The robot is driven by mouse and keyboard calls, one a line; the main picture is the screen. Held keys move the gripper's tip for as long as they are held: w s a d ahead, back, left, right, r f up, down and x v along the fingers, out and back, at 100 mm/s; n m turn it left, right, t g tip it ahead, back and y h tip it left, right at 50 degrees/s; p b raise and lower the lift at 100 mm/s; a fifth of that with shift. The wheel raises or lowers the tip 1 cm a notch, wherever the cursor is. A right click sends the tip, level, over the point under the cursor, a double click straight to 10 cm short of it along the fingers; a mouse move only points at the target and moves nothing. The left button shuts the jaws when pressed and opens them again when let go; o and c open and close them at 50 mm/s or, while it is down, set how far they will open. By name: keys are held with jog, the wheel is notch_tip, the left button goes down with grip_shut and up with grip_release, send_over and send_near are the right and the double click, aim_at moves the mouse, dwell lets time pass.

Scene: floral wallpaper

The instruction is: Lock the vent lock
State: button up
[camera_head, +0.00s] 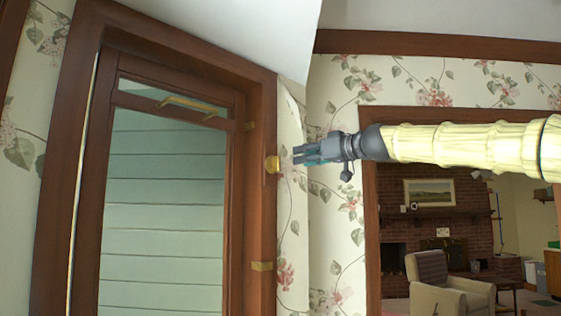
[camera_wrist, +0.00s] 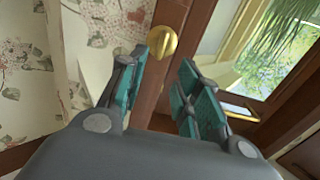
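A round brass knob (camera_head: 272,164), which looks like the vent lock, sits on the dark wooden frame at the right of the glazed door or window. It also shows in the wrist view (camera_wrist: 162,42), just beyond my fingertips, with a ridge across its face. My gripper (camera_head: 298,154) points left at the knob, with a small gap between them in the head view. In the wrist view my gripper's (camera_wrist: 162,66) teal-padded fingers are apart, with nothing held between them.
Brass plates (camera_head: 262,266) sit on the frame edge. Floral wallpaper (camera_head: 337,230) borders the frame. An opening at right shows an armchair (camera_head: 443,285) and a brick fireplace (camera_head: 436,215).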

aim_at(280, 159)
jog(key=p+x, duration=0.4)
jog(key=x, duration=0.6)
jog(key=shift+w+a+r, duration=0.15)
jog(key=shift+w+a, duration=0.1)
grip_shut()
